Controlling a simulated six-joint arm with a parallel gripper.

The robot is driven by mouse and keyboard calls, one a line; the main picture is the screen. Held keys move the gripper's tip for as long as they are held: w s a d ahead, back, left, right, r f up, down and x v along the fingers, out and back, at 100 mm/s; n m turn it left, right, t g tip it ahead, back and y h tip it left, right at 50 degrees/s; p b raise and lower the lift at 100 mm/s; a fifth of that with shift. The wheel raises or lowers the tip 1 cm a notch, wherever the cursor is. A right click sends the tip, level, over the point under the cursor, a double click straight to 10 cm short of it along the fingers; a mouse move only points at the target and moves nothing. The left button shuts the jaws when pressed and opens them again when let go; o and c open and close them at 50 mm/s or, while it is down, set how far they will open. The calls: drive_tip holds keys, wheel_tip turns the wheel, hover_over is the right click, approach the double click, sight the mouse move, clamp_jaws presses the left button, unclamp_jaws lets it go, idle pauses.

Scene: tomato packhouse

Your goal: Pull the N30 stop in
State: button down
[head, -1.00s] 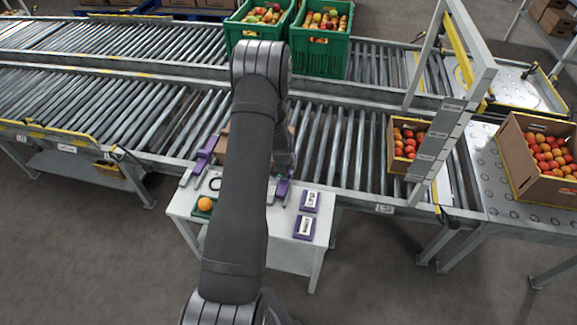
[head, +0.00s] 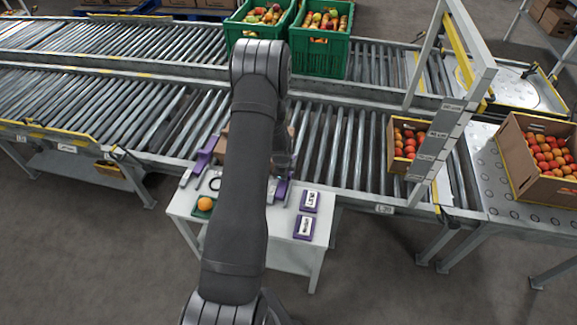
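Two purple stops sit at the roller conveyor's near edge, by the small white table. The left purple stop (head: 204,157) shows clearly to the left of my arm. The right purple stop (head: 281,190) shows partly, just right of my arm. I cannot read a label that tells which is N30. My gripper is mostly hidden behind my own forearm. Its dark wrist end (head: 284,160) shows beside the forearm, just above the right purple stop in the picture. I cannot see the fingertips, whether they touch the stop, or whether they are open.
The white table (head: 270,255) holds two purple label blocks (head: 309,201) and an orange fruit (head: 205,204) on a green pad. Green crates (head: 320,58) of fruit stand behind. A tomato carton (head: 392,150) sits on the rollers near a grey post (head: 440,140).

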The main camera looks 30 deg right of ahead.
sight(283, 183)
drive_tip(key=shift+s+a+f, duration=0.8)
drive_tip(key=shift+s+a, duration=0.15)
idle(0.4)
drive_tip(key=c, duration=1.4)
unclamp_jaws()
drive_tip(key=shift+o, duration=0.2)
drive_tip(key=shift+w+d, duration=0.1)
drive_tip(key=shift+d, duration=0.05)
drive_tip(key=shift+w+d, duration=0.15)
drive_tip(key=shift+w+d+v, duration=0.1)
drive_tip(key=shift+v, duration=0.65)
drive_tip(key=shift+w+d+v, duration=0.15)
drive_tip(key=shift+v, duration=0.65)
drive_tip(key=shift+w+d+v, duration=0.1)
drive_tip(key=shift+v, duration=0.65)
drive_tip(key=shift+s+a+r, duration=0.1)
